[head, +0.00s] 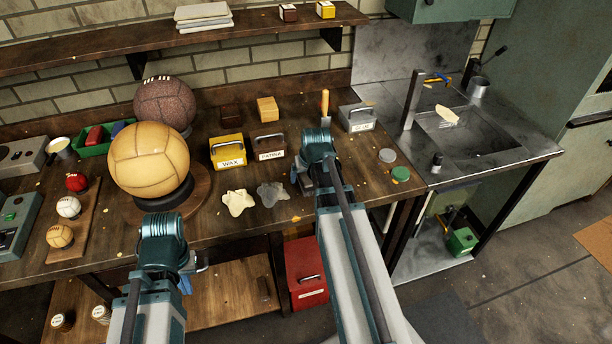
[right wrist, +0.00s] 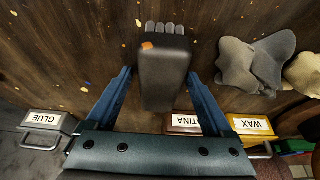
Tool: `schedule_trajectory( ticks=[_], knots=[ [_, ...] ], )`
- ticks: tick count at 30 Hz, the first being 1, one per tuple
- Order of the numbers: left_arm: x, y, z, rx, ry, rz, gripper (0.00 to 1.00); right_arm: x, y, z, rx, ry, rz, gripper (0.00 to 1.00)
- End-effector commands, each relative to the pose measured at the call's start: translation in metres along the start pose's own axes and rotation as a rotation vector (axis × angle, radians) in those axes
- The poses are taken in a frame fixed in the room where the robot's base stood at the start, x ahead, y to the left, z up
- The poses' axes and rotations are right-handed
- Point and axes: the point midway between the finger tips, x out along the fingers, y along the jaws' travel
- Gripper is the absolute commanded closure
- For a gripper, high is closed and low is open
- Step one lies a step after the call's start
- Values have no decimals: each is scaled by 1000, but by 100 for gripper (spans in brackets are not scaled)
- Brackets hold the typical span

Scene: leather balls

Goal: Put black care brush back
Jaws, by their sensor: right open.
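A dark grey-black brush (right wrist: 165,75), with a row of pale grey tufts at its top end and an orange fleck, shows in the right wrist view. I take it to be the black care brush. My right gripper (right wrist: 160,80) is open, with one blue finger on each side of the brush and gaps showing. In the head view the right gripper (head: 306,180) is over the bench in front of the PATINA box; the brush is hidden there by my arm. My left gripper (head: 195,264) is by the bench's front edge, its jaws unclear.
A WAX box (head: 227,150), PATINA box (head: 269,147) and GLUE box (head: 357,117) stand behind. A dark brown block (head: 231,115) and tan block (head: 267,109) sit further back. Cloths (head: 238,202) and a tan ball (head: 148,160) are left; a green-topped jar (head: 400,174) is right.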

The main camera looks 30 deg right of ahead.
Motion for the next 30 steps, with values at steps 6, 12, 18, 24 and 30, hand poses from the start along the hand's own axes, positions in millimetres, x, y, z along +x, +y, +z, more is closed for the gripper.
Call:
schedule_trajectory(
  ticks=[6,12,18,24,30],
  knots=[
    [-15,-1,1,0,0,0,100,-15,0,-2,0,0,0,14],
    [-40,-4,2,0,0,0,100,-42,0,-2,0,0,0,14],
    [-70,-7,4,0,0,0,100,-75,0,-2,0,0,0,14],
    [-99,-9,6,0,0,0,100,-106,0,-2,1,0,0,14],
    [-113,-11,7,1,0,0,100,-122,0,-1,1,0,0,14]
  ],
)
